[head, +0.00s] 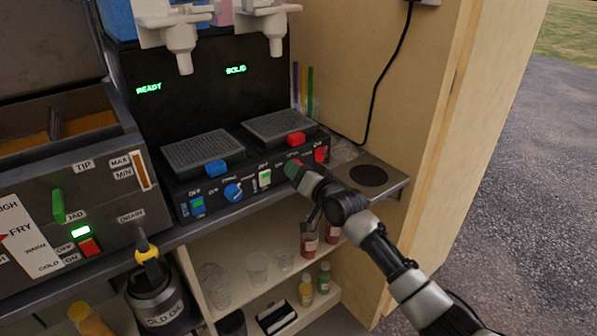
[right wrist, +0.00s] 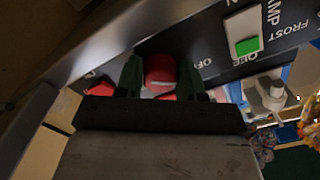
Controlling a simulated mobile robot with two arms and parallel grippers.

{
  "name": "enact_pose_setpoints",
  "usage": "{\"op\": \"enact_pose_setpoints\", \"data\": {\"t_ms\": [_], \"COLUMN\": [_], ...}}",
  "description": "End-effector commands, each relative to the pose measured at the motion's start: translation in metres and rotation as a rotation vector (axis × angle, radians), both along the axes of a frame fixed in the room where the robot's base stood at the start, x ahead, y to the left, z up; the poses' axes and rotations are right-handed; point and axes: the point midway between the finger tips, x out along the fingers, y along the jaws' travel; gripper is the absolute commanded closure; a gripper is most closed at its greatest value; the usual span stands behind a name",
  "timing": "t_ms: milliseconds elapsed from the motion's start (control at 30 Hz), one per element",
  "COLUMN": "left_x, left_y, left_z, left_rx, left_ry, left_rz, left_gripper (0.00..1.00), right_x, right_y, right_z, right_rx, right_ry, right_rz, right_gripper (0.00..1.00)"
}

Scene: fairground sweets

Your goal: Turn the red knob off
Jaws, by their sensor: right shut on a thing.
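The red knob (right wrist: 160,72) sits on the dark front panel of the slush machine. In the right wrist view it is between the two dark green fingertips of my right gripper (right wrist: 160,80), which is shut on it. In the head view my right gripper (head: 293,168) is at the right part of the panel and hides most of the knob. The knob's pointer cannot be made out. My left gripper is not in view.
A red switch (head: 320,155) is close to the right of my gripper. A lit green switch (head: 265,178) and a blue knob (head: 233,192) are to its left. A steel shelf (head: 385,180) and wooden wall (head: 420,100) stand at right. Bottles and cups are below.

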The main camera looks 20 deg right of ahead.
Motion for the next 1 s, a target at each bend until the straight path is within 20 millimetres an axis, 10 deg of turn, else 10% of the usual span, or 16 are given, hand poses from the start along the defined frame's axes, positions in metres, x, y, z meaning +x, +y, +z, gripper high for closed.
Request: {"op": "enact_pose_setpoints", "data": {"t_ms": [767,800,1000], "left_x": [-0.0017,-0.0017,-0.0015], "left_y": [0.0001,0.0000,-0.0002], "left_z": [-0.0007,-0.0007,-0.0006], "left_rx": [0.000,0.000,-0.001], "left_ry": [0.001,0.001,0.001], "left_rz": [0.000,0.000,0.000], "left_gripper": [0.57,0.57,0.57], "right_x": [0.0000,0.0000,0.0000], "right_y": [-0.0002,-0.0002,-0.0002], "right_z": [-0.0021,-0.0021,-0.0013], "right_rx": [-0.101,-0.101,-0.099], "right_ry": [-0.032,-0.032,-0.034], "right_rz": [0.001,0.001,0.000], "right_gripper": [0.85,0.58,0.37]}}
